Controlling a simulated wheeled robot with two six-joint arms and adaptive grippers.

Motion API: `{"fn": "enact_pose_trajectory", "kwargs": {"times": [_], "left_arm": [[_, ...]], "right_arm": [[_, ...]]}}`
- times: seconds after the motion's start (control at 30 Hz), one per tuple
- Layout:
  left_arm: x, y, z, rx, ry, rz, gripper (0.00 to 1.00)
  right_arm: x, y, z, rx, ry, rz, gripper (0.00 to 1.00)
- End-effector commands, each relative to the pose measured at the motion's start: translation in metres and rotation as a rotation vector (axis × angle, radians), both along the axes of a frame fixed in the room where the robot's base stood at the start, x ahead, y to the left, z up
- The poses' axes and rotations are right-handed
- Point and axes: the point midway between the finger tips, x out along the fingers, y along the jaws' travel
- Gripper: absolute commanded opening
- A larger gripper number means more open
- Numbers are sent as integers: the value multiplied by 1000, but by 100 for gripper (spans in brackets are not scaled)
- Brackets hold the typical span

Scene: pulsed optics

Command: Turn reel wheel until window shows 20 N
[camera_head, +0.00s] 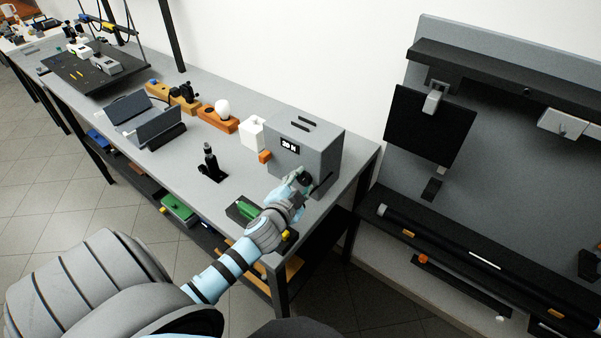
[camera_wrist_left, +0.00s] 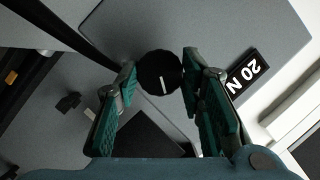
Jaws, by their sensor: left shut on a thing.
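The grey box (camera_head: 318,148) stands near the right end of the bench. Its small black window (camera_head: 290,145) reads 20 N, and the same window (camera_wrist_left: 247,74) reads 20 N in the left wrist view. The black round reel wheel (camera_wrist_left: 160,72) with a white line mark sits on the box's front face. My left gripper (camera_wrist_left: 158,80) has its green-padded fingers on both sides of the wheel, shut on it. In the head view the left gripper (camera_head: 300,184) partly hides the wheel. My right gripper is not in view.
A dark tray with a green item (camera_head: 243,209) lies on the bench left of my wrist. A black upright tool (camera_head: 210,163), a white block (camera_head: 252,132) and an orange block (camera_head: 265,156) stand left of the box. A wall panel (camera_head: 500,120) stands at the right.

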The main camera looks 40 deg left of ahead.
Motion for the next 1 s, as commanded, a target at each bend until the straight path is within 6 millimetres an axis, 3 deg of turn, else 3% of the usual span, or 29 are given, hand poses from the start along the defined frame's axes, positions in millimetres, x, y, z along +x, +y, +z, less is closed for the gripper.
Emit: {"fn": "enact_pose_trajectory", "kwargs": {"times": [0.5, 0.53, 0.63, 1.0], "left_arm": [[0, 0, -1, 25, 2, 0, 7], [0, 0, -1, 25, 2, 0, 37], [0, 0, -1, 25, 2, 0, 53], [-4, -1, 1, 25, 1, 0, 55]], "right_arm": [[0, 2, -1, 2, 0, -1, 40], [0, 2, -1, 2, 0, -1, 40], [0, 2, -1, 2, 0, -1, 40], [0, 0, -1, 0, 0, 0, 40]]}}
